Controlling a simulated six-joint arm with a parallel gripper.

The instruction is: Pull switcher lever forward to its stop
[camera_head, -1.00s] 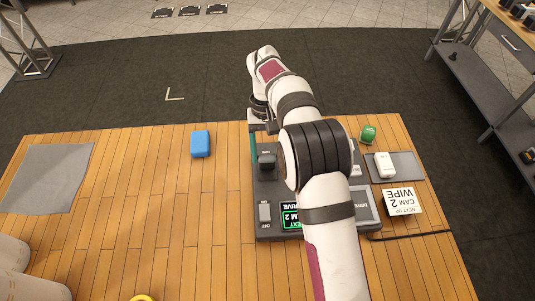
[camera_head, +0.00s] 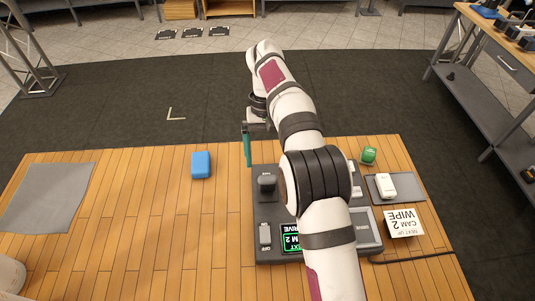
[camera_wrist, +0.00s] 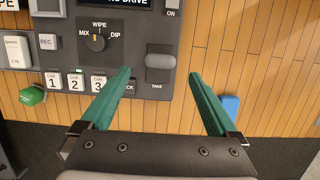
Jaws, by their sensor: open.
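The switcher (camera_head: 267,222) is a dark grey console on the wooden table, partly hidden by my arm. Its lever (camera_head: 267,181), with a dark rounded handle, stands near the console's back left corner. In the wrist view the lever (camera_wrist: 160,61) shows as a grey bar above the label TAKE. My gripper (camera_head: 248,165) is at the console's back left edge, teal fingers pointing down. In the wrist view the gripper (camera_wrist: 160,74) is open and empty; the lever appears between the fingertips, apart from both. The head view hides one finger.
A blue block (camera_head: 201,165) lies left of the console. To the right are a green object (camera_head: 368,155), a white device (camera_head: 386,185) on a grey pad and a CAM 2 WIPE card (camera_head: 403,223). A mode knob (camera_wrist: 98,42) and several camera buttons are near the lever.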

